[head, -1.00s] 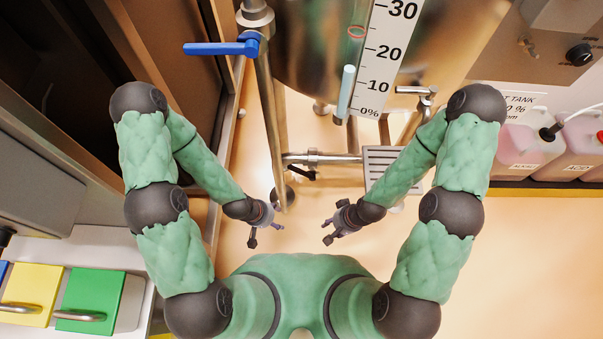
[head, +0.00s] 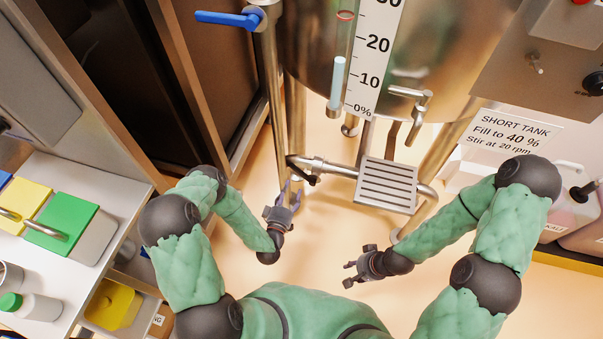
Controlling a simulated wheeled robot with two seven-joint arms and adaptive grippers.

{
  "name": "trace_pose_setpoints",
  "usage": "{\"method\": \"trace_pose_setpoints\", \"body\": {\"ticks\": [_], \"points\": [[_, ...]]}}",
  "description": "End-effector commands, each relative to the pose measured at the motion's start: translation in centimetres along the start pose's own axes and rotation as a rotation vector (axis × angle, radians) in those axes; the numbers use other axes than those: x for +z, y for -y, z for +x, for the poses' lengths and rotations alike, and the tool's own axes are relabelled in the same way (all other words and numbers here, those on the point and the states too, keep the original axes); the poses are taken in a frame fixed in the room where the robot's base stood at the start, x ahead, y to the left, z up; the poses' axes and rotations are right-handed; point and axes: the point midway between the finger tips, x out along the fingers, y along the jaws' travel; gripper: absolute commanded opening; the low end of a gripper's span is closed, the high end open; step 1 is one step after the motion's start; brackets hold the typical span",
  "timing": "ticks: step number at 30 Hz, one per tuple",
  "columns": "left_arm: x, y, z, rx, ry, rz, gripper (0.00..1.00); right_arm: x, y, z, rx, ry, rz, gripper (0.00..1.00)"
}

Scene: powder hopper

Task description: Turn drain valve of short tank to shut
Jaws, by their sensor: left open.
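The steel short tank (head: 450,50) stands at top centre with a level scale (head: 375,60) on its front. Below it runs a horizontal steel pipe (head: 335,168). A small black valve lever (head: 308,178) sits at this pipe's left part, pointing down and right, at a slant to the pipe. My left gripper (head: 291,189) is open and empty, its fingers pointing up, just below and left of the black lever; I cannot tell whether they touch. My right gripper (head: 348,272) looks open and empty, pointing left over the floor, below the grated tray.
A blue lever (head: 225,18) sits on the vertical pipe (head: 272,80) at upper left. A small tap (head: 411,108) is above the grated tray (head: 386,186). A SHORT TANK sign (head: 512,135) is at right. A counter (head: 95,225) with coloured blocks is at left. The floor in front is clear.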

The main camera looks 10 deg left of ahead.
Motion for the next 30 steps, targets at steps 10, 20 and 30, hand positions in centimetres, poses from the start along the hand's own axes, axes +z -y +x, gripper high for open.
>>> {"method": "trace_pose_setpoints", "body": {"ticks": [10, 20, 30], "points": [[0.2, 0.1, 5.6, 0.002, 0.0, 0.003, 0.57, -0.1, -0.6, 1.7, 0.0, 0.0, 0.0, 0.4], [0.2, 0.1, 9.7, -0.002, 0.003, 0.002, 0.57, -0.1, -1.0, 2.9, 0.0, 0.0, 0.0, 0.4], [0.1, 0.0, 10.3, -0.002, 0.004, 0.001, 0.57, -0.1, -1.1, 2.9, 0.0, 0.0, 0.0, 0.4]]}}
